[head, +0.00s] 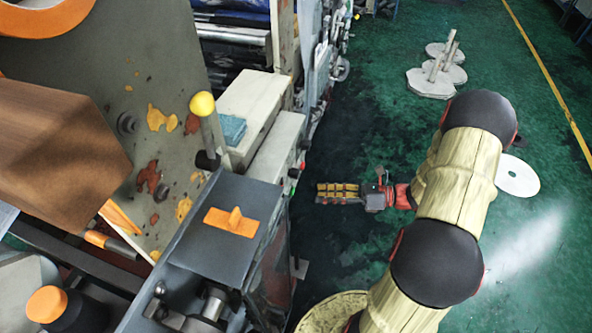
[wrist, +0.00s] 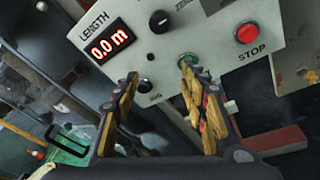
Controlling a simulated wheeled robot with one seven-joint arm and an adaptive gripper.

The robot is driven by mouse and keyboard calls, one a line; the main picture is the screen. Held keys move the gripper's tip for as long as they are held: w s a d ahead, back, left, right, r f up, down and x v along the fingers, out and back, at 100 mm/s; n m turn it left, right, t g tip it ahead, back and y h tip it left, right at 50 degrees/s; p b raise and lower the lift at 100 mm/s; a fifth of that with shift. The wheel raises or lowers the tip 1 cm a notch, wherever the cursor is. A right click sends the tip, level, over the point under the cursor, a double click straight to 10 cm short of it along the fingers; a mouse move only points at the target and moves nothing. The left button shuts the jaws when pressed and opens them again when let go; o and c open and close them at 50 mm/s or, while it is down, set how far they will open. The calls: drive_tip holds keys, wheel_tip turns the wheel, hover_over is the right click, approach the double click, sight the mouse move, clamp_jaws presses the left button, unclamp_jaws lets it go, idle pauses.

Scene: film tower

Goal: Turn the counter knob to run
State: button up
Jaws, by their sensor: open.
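The light grey control panel (wrist: 215,35) fills the top of the wrist view, tilted. A second black round control (wrist: 158,21) sits higher up. I cannot read which position the lower knob points to. My gripper (wrist: 165,78) is open and empty, facing the panel, with the lower knob appearing between its fingers. In the head view my gripper (head: 338,193) is right of the machine, apart from it.
A green button (wrist: 184,61) is partly behind the right finger. A red STOP button (wrist: 248,33) is further right. Green floor (head: 400,130) is open to the right.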

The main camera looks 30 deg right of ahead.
sight(294, 173)
drive_tip(key=w+a+r+m+t+b, duration=0.1)
drive_tip(key=w+a+r+m+t, duration=0.1)
drive_tip(key=w, duration=0.5)
wheel_tip(294, 173, up, 2)
drive_tip(key=shift+w+a+r+m+b, duration=0.1)
drive_tip(key=shift+w+a+m+b, duration=0.2)
drive_tip(key=shift+a+m, duration=0.65)
drive_tip(key=shift+a+n, duration=0.25)
drive_tip(key=shift+c, duration=1.1)
clamp_jaws()
